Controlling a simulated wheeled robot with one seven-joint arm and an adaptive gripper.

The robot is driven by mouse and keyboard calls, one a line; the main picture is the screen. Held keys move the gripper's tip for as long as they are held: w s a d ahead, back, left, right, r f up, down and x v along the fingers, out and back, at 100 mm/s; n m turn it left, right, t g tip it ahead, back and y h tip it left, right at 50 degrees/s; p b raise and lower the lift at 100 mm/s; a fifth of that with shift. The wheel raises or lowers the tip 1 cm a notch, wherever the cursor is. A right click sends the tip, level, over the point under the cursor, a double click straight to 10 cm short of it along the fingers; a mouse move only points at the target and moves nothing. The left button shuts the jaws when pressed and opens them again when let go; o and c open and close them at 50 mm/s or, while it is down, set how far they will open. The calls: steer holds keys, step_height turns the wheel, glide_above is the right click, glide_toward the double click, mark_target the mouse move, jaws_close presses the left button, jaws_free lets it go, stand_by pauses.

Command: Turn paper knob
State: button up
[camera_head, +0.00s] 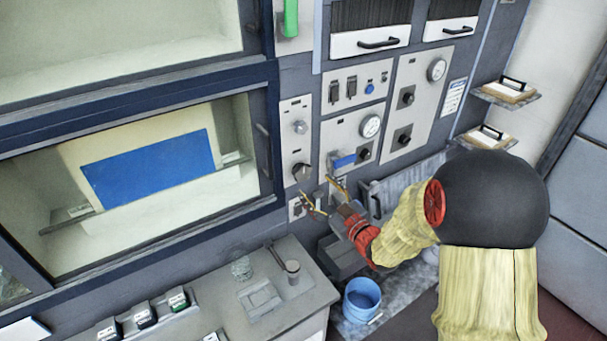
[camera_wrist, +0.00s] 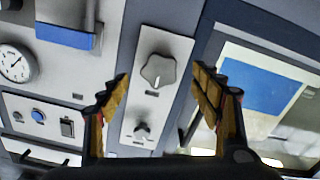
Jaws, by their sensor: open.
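A narrow light panel carries two knobs. The lower, darker knob (camera_head: 302,172) is close to my gripper (camera_head: 322,193); the upper knob (camera_head: 300,127) is farther up. In the wrist view, which looks upside down against the head view, a large grey lobed knob (camera_wrist: 157,71) lies in the gap between my open yellow fingertips. A smaller knob (camera_wrist: 143,129) sits below it in that picture. My gripper is empty, and no contact with a knob is visible. The labels are too small to read, so I cannot tell which knob is named paper.
A blue handle (camera_head: 344,161) and a gauge (camera_head: 370,126) are on the panel to the right. A window with a blue sheet (camera_head: 150,168) is on the left. A counter (camera_head: 225,318) with small items and a blue bucket (camera_head: 361,299) are below.

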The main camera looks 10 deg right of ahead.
mark_target(304, 175)
steer(key=x, duration=0.5)
steer(key=r+x, duration=0.1)
steer(key=x, duration=0.1)
steer(key=shift+w+a, duration=0.25)
steer(key=shift+w, duration=0.1)
steer(key=shift+c, duration=1.2)
steer(key=c, duration=1)
steer(key=shift+o, duration=0.2)
steer(key=shift+m, duration=0.3)
